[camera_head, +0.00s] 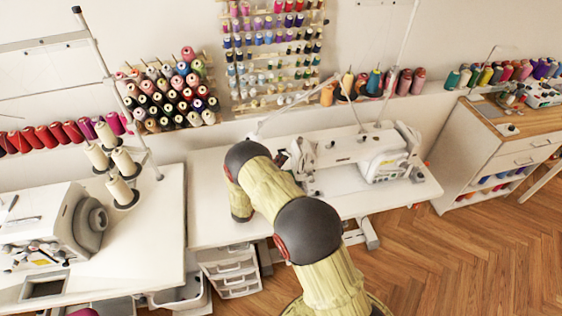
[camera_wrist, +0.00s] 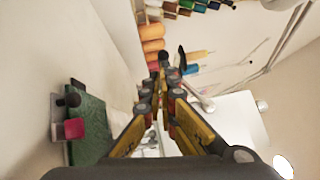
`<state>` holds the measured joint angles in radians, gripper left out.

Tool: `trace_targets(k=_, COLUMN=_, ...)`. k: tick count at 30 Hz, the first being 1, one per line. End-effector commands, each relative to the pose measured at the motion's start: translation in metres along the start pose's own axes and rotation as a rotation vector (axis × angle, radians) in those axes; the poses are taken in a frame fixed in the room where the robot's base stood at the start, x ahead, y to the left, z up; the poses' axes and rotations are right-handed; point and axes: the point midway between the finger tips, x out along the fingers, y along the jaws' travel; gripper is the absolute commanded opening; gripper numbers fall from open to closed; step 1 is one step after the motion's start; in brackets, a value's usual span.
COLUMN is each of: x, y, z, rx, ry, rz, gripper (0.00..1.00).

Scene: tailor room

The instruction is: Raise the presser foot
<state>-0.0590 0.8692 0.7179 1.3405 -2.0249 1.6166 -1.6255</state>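The white sewing machine (camera_head: 385,160) stands on the middle table, with its needle head (camera_head: 303,155) at its left end. The presser foot and its lever are too small to tell in the head view. My arm reaches to the left of the needle head, and my gripper is mostly hidden behind it there. In the wrist view my gripper (camera_wrist: 166,84) shows two yellow and black fingers with a narrow gap between them. Nothing is seen held. A white body (camera_wrist: 238,118), apparently part of the machine, lies to the right of the fingers.
A second white machine (camera_head: 45,225) and thread cones (camera_head: 123,160) stand on the left table. Spool racks (camera_head: 270,45) line the wall. A green object (camera_wrist: 92,125) with a pink block (camera_wrist: 74,128) is left of the fingers in the wrist view. Wooden floor (camera_head: 455,255) is open at right.

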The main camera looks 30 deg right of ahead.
Motion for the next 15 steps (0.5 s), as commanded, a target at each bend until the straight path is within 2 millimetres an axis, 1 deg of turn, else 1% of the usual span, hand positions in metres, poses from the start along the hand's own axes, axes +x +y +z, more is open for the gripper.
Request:
trace_targets(k=8, x=0.007, y=-0.004, z=0.008, rx=0.001, ry=-0.001, rz=0.001, gripper=0.0)
trace_targets(k=15, x=0.016, y=-0.014, z=0.017, rx=0.002, ry=-0.001, rz=0.0, gripper=0.0)
